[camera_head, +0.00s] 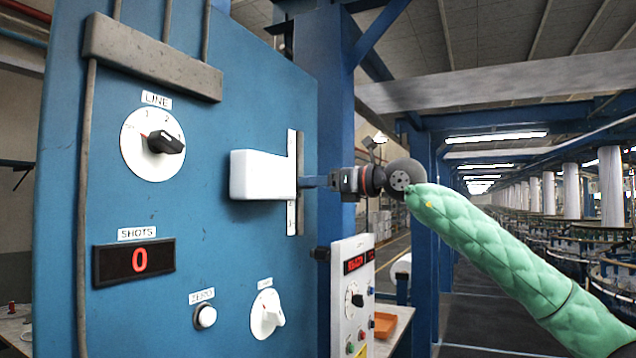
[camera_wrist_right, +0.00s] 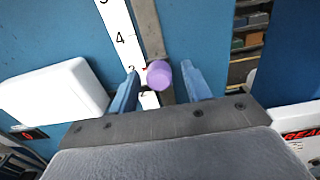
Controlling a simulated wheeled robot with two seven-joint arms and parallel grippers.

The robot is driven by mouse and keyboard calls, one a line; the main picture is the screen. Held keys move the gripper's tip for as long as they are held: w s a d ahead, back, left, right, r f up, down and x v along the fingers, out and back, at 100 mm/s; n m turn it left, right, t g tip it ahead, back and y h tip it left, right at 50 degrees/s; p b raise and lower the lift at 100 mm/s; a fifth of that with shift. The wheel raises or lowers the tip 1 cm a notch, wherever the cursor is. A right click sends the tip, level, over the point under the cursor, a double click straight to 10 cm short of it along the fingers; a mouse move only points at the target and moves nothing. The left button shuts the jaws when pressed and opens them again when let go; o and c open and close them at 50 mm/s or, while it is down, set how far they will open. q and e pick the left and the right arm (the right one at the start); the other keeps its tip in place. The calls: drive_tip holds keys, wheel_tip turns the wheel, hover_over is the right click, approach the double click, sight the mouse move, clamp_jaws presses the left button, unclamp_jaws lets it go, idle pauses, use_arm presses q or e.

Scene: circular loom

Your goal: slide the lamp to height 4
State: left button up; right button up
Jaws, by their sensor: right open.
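The lamp is a white box (camera_head: 262,175) on the blue panel; it also shows at the left of the right wrist view (camera_wrist_right: 52,95). A white scale strip (camera_head: 291,183) runs upright beside it. In the wrist view, the strip (camera_wrist_right: 121,38) shows a clear 4, and a red mark sits near the 3 below it. A purple knob (camera_wrist_right: 159,74) stands in front of the metal rail (camera_wrist_right: 148,28). My right gripper (camera_wrist_right: 160,84) is open, with one blue finger on each side of the knob. In the head view, my right gripper (camera_head: 312,181) is at the lamp's right side. My left gripper is out of view.
The panel also carries a LINE dial (camera_head: 152,144), a SHOTS display (camera_head: 134,262) reading 0, a round button (camera_head: 205,316) and a white knob (camera_head: 266,313). A control box (camera_head: 352,295) stands below my right gripper. An aisle is open at the right.

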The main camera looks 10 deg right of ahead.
clamp_jaws()
idle(1.3)
